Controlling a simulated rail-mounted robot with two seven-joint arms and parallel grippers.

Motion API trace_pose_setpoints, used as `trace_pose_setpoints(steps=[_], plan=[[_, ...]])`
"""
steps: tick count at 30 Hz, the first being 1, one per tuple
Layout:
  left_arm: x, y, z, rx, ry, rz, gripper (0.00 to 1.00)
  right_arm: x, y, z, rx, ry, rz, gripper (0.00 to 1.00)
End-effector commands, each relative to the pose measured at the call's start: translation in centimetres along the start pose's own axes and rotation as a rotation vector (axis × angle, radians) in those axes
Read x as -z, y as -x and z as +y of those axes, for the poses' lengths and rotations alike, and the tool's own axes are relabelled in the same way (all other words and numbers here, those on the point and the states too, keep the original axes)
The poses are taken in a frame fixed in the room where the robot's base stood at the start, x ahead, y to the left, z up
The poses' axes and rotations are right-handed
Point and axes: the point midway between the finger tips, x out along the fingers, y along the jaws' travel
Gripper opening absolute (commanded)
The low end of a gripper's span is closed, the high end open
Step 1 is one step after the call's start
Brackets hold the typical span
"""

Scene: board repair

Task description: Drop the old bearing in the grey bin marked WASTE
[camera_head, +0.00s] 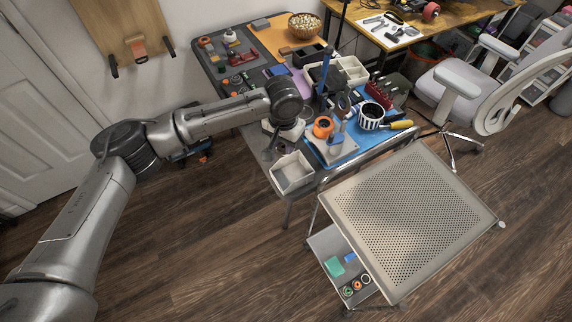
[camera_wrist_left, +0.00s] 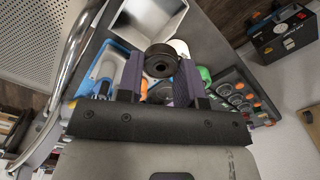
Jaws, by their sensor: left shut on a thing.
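The old bearing, a dark round ring (camera_wrist_left: 160,62), sits between the two fingertips of my left gripper (camera_wrist_left: 160,76) in the left wrist view. The gripper is shut on it. In the head view my left gripper (camera_head: 273,140) hangs below the wrist near the bench's left front, and the bearing cannot be made out there. The grey bin (camera_head: 293,174), an open square box, stands at the bench's front left corner. It also shows in the left wrist view (camera_wrist_left: 125,24), beyond the bearing; it looks empty and its marking is not readable. My right gripper is out of view.
A blue mat (camera_head: 351,152) on the bench holds an orange ring part (camera_head: 323,127), a striped cup (camera_head: 370,116) and a yellow-handled tool (camera_head: 398,125). A perforated trolley top (camera_head: 410,220) in front is clear. Bins and tools crowd the bench behind.

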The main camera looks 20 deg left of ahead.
Motion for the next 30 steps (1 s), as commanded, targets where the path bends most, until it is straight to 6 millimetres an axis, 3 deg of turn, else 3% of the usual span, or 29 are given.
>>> trace_pose_setpoints(steps=[1, 3, 11, 20, 30], plan=[[0.7, -0.2, 0.2, -0.003, -0.017, -0.007, 0.11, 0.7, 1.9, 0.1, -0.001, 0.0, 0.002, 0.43], [1.6, -1.5, 0.1, -0.003, -0.043, -0.007, 0.11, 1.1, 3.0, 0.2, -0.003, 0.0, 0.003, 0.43], [2.6, -5.2, -0.1, -0.001, -0.116, -0.003, 0.11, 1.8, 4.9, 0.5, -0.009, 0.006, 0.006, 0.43], [2.7, -7.3, -0.2, 0.0, -0.127, 0.001, 0.11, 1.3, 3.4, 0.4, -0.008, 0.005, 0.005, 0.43], [2.7, -10.5, -0.2, 0.0, -0.127, 0.002, 0.11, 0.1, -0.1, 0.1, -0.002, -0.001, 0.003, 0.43]])
